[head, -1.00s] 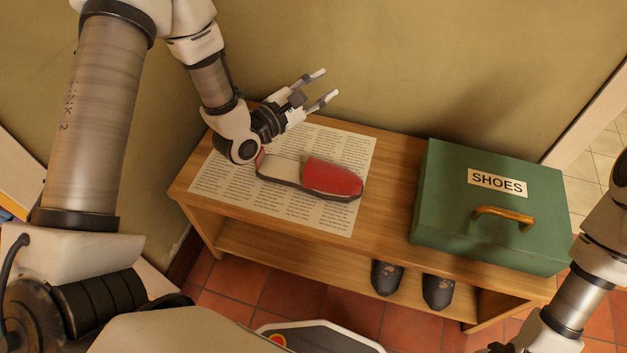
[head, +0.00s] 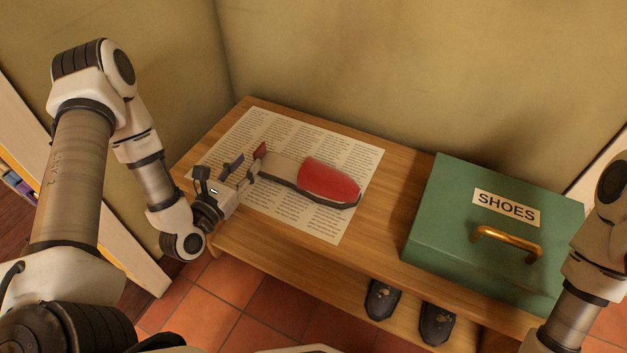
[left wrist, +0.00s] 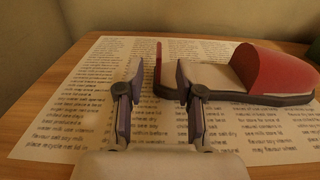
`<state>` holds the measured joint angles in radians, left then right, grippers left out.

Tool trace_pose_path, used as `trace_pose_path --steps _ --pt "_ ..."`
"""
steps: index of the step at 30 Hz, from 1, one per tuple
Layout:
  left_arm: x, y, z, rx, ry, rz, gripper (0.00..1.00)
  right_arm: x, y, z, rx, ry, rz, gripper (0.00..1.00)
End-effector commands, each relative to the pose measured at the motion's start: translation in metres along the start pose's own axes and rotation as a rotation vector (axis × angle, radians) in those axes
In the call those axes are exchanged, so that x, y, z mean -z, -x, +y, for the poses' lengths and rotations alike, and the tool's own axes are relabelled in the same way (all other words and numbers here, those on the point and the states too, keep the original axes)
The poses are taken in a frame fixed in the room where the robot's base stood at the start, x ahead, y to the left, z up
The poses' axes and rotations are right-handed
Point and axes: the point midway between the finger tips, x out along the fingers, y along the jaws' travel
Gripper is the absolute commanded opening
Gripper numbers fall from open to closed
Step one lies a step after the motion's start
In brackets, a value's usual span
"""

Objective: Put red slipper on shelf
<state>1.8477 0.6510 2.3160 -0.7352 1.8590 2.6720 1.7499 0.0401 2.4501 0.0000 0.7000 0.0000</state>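The red slipper (head: 329,181), with a pale insole and dark sole, lies on newspaper on top of the wooden bench. Its toe points right and its heel left. In the left wrist view the slipper (left wrist: 268,70) is ahead and to the right. My left gripper (head: 245,165) is open and empty at the heel end. In the left wrist view the red heel edge shows between the fingertips (left wrist: 158,76); I cannot tell if they touch it. The lower shelf (head: 300,277) runs under the bench top. My right gripper is out of view.
A green box (head: 440,225) labelled SHOES, with a brass handle, stands on the bench's right part. Two dark shoes (head: 381,300) are on the lower shelf. The wall is close behind the bench. The shelf's left part looks clear.

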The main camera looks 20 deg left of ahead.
Motion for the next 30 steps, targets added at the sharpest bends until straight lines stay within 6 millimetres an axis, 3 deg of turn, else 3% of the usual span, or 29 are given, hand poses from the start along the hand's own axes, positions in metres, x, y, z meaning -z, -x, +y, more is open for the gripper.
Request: trace_pose_path --steps 6,13,14,16,17,30 --pt "0.003 -0.037 0.001 0.003 -0.003 -0.002 0.36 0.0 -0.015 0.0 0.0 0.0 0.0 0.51" --pt "0.001 -0.041 0.001 0.0 0.0 -0.001 0.36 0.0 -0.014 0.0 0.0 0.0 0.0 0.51" --pt "0.001 -0.041 0.001 0.0 0.0 -0.001 0.29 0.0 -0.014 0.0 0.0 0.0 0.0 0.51" --pt "0.001 -0.041 0.001 0.0 0.0 -0.001 0.05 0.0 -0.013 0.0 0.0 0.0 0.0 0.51" --pt "0.001 -0.041 0.001 0.0 0.0 -0.001 0.0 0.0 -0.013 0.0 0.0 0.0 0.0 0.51" --pt "-0.001 -0.041 0.001 0.0 0.0 -0.001 0.0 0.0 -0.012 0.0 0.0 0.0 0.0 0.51"
